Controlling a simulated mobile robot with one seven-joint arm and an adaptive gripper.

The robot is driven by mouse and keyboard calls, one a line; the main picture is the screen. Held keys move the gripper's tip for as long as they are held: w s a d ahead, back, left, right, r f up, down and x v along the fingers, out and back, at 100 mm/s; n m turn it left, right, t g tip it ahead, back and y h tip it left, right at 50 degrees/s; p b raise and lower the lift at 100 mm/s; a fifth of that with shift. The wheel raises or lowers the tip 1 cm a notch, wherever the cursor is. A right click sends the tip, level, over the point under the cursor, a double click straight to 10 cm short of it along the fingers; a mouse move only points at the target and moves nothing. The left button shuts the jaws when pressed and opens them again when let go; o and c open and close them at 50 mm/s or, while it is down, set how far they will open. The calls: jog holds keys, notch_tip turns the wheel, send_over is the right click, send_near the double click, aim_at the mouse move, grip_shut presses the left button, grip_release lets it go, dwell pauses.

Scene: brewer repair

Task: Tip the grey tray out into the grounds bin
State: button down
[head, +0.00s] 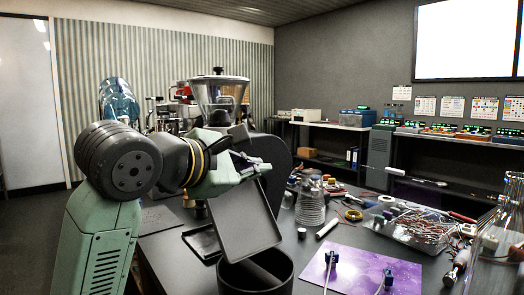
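The grey tray (240,222) hangs steeply tilted from my gripper (252,168) near the middle of the head view. My gripper appears shut on the tray's upper edge; its fingertips are partly hidden. The tray's visible face looks bare, with no grounds seen on it. The round dark grounds bin (283,283) stands below, at the bottom of the view. The tray's lower edge overlaps the bin's opening in the picture; I cannot tell whether they touch. The inside of the bin is dark and its contents cannot be made out.
A flat black tray (202,243) lies on the dark table left of the grey tray. A purple mat (362,270) with small tools lies right of the bin. A glass flask (310,205), a clear tray of parts (418,228) and a large glass vessel (497,245) crowd the right side.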

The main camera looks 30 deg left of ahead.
jog(key=w+a+f+n+g+h+p, duration=0.2)
jog(key=a+n+h+p, duration=0.2)
jog(key=a+n+p, duration=0.2)
jog(key=shift+w+a+f+n+p, duration=0.2)
jog(key=shift+a+n+p, duration=0.3)
jog(key=shift+p, duration=0.7)
jog(key=shift+d, duration=0.15)
